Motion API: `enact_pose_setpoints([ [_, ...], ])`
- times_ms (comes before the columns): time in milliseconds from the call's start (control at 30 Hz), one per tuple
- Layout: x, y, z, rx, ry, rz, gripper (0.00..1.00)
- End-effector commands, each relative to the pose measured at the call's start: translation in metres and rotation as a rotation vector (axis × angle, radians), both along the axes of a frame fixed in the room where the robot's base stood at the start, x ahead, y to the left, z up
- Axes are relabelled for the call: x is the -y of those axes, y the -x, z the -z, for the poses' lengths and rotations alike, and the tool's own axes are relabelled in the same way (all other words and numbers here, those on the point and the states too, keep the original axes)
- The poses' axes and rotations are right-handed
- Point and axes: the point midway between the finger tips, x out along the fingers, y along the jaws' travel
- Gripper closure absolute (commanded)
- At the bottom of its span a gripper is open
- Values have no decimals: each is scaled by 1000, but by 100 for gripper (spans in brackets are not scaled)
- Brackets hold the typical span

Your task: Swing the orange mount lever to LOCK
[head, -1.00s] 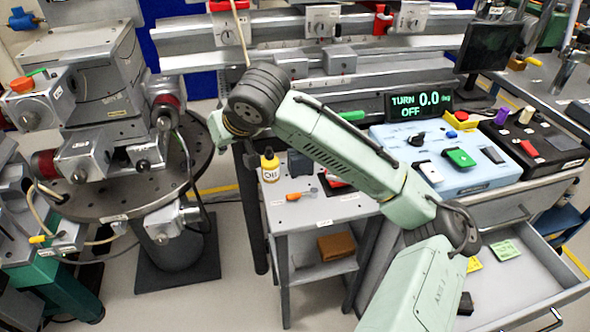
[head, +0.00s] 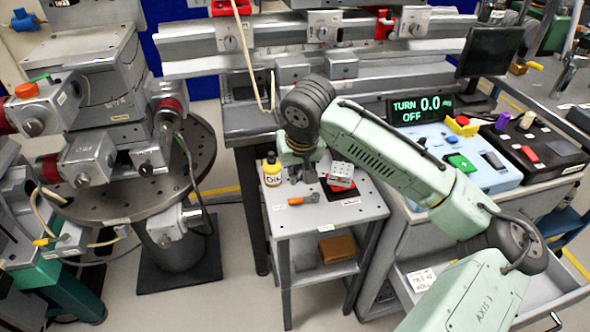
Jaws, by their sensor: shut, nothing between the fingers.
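A small orange-handled piece (head: 296,201) with a grey shaft lies low on the top of the grey cart. It may be the mount lever; I cannot read a LOCK mark beside it. A silver block with holes (head: 342,174) sits on a red base to its right, and I cannot tell whether the two are joined. My gripper (head: 303,179) points down over the back of the cart top, behind the orange piece and left of the silver block. It is shut and empty, apart from the orange piece. My wrist hides part of the cart's back.
A yellow bottle (head: 272,172) stands just left of my gripper. The cart top (head: 350,209) is clear at the front. A rail with carriages (head: 385,62) runs behind. A blue control box (head: 478,178) stands right, and a round stage table (head: 205,160) left.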

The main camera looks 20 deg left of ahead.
Motion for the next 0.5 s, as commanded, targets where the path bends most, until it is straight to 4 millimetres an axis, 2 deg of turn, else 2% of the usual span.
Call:
enact_pose_setpoints([
  [300,-11,-16,51,-1,2,0,100],
  [500,-14,-20,65,1,0,-1,100],
])
